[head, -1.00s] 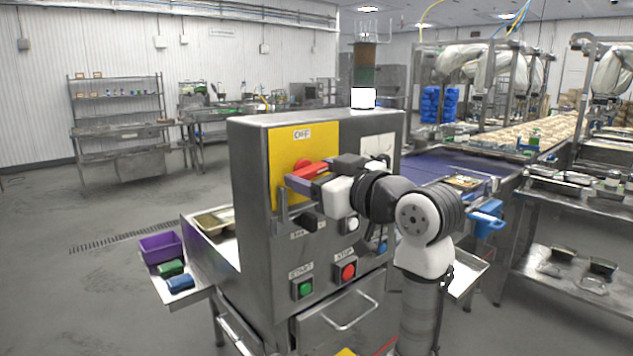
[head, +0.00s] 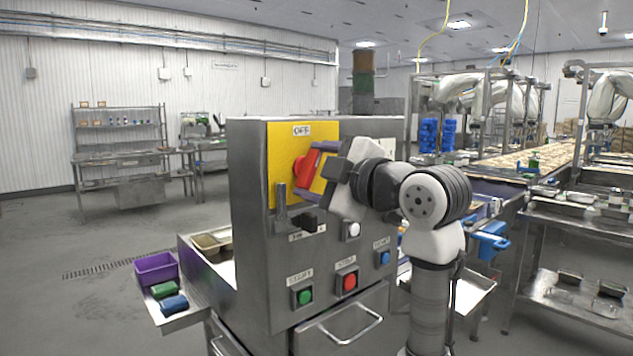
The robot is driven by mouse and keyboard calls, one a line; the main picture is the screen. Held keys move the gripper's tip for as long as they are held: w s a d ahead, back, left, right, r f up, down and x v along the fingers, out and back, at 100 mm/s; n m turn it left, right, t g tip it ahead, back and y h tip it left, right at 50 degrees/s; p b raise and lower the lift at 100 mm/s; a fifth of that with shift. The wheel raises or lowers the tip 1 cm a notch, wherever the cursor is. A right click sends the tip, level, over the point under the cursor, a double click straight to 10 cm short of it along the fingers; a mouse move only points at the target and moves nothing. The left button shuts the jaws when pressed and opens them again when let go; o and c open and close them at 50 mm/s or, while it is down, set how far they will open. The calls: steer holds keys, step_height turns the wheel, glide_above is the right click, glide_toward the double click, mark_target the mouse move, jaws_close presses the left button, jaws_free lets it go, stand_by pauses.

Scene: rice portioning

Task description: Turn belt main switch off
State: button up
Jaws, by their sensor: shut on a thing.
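The belt main switch is a red rotary handle (head: 306,172) on a yellow plate (head: 283,150) on the steel control cabinet. An OFF label (head: 301,131) sits above it at the top of the plate. The handle stands steeply, leaning a little to the right at its upper end. My gripper (head: 316,170) reaches in from the right and is shut on the red handle. Its fingers are tilted with the handle and partly cover it. The exact contact is partly hidden.
Below the switch are a grey lever (head: 281,207), a black selector (head: 304,222), a green start button (head: 305,296), a red stop button (head: 348,281) and a blue button (head: 385,258). A purple bin (head: 156,269) stands on a side tray at left. Open floor lies to the left.

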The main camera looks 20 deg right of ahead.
steer(key=n+b, duration=0.1)
steer(key=n, duration=0.4)
steer(key=shift+b, duration=0.35)
steer(key=shift+n, duration=0.4)
steer(key=o, duration=1)
steer(key=b+v, duration=0.3)
steer(key=v, duration=1)
steer(key=shift+s+d, duration=0.1)
steer(key=shift+s, duration=0.3)
